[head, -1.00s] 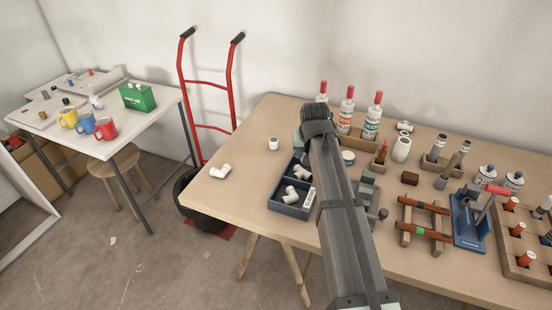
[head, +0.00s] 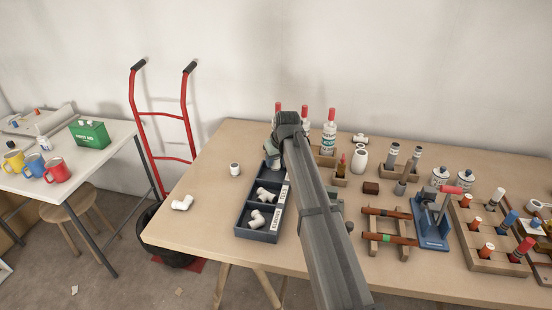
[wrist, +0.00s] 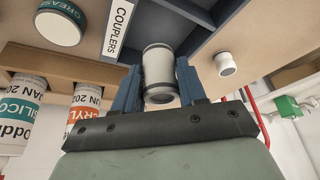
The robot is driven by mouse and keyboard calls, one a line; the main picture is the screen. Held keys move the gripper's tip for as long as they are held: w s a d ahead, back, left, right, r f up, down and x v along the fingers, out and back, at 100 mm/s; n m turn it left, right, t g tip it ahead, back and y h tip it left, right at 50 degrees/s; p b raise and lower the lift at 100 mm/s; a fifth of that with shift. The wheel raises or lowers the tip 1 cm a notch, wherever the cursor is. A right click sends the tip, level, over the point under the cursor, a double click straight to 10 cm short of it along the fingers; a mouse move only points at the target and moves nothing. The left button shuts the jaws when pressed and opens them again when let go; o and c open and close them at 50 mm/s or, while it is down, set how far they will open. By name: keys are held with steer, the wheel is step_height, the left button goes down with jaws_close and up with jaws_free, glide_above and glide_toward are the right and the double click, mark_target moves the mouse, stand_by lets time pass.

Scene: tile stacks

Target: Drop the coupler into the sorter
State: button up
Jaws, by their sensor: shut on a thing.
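The coupler (wrist: 160,74) is a short white tube with darker rims, held between the two blue fingers of my gripper (wrist: 160,80) in the wrist view. Two visible compartments hold white fittings (head: 264,196).
A loose white fitting (head: 235,169) and a white elbow (head: 182,203) lie left of the sorter. Red-capped bottles (head: 329,138) stand behind it. A clamp stand (head: 432,228), a wooden rack (head: 388,240) and a peg block (head: 484,240) fill the right side. The table's left part is mostly clear.

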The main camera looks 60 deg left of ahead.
mark_target(277, 167)
steer(key=shift+f, duration=2.6)
steer(key=o, duration=1.1)
steer(key=shift+w, duration=0.1)
steer(key=v, duration=1.4)
steer(key=shift+a, duration=0.15)
